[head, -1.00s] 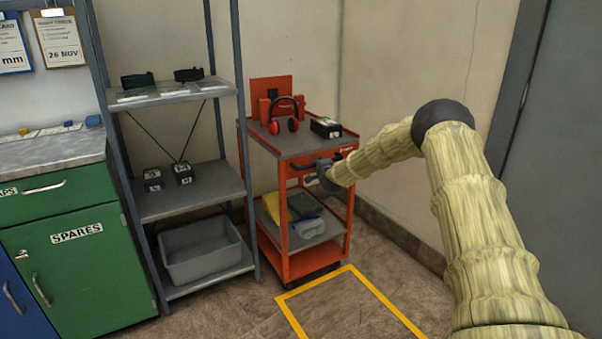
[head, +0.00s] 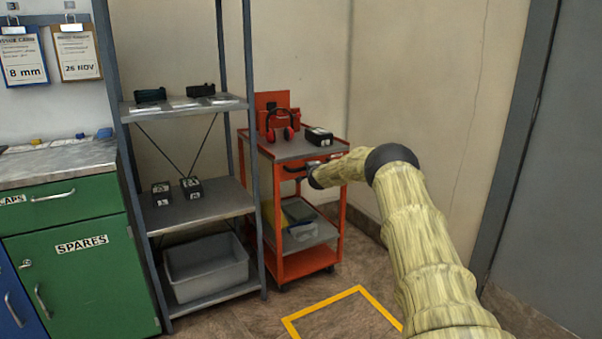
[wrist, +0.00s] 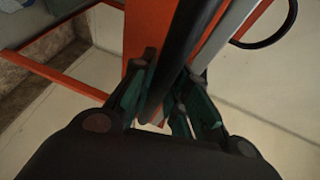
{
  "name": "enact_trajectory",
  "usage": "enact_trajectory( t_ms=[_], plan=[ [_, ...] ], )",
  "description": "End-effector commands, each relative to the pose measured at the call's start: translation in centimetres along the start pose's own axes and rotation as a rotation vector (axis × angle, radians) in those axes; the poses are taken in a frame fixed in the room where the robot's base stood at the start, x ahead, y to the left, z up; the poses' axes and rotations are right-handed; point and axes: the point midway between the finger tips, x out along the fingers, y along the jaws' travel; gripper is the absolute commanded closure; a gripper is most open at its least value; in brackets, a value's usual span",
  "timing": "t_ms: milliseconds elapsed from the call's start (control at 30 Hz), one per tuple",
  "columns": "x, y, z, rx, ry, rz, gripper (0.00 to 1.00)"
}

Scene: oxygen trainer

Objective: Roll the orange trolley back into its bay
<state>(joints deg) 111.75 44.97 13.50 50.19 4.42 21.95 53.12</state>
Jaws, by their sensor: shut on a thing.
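The orange trolley (head: 288,270) stands upright against the wall, just right of the shelf unit. Its top carries red ear defenders (head: 279,128) and a dark box (head: 319,137); its lower shelf holds yellow and grey items. My gripper (head: 305,180) is at its near face, shut on the dark handle bar (wrist: 180,45), which runs between the fingers in the wrist view. A yellow floor outline (head: 322,304) lies in front of the trolley, with a strip of bare floor between them. My arm hides the trolley's right side in part.
The grey shelf unit (head: 210,207) with a grey bin (head: 205,268) stands close on the trolley's left. A green cabinet (head: 75,275) is farther left. A grey door (head: 530,170) is at the right. Floor inside the yellow outline is clear.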

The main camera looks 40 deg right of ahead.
Motion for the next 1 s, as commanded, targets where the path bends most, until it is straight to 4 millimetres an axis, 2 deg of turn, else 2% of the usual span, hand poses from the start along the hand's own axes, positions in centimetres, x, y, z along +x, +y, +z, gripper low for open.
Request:
enact_trajectory(
  t_ms=[133, 467, 500, 600, 633, 1000],
  plan=[
    [0.26, 0.26, -0.78, 0.001, 0.006, 0.003, 1.0],
    [0.3, 0.24, -0.84, 0.001, 0.007, 0.004, 1.0],
    [0.29, 0.24, -0.83, 0.001, 0.007, 0.004, 0.82],
    [0.29, 0.24, -0.81, 0.001, 0.007, 0.003, 0.63],
    [0.29, 0.22, -0.81, 0.001, 0.007, 0.003, 0.61],
    [0.15, 0.06, -0.74, 0.002, 0.006, 0.002, 0.61]
  ],
)
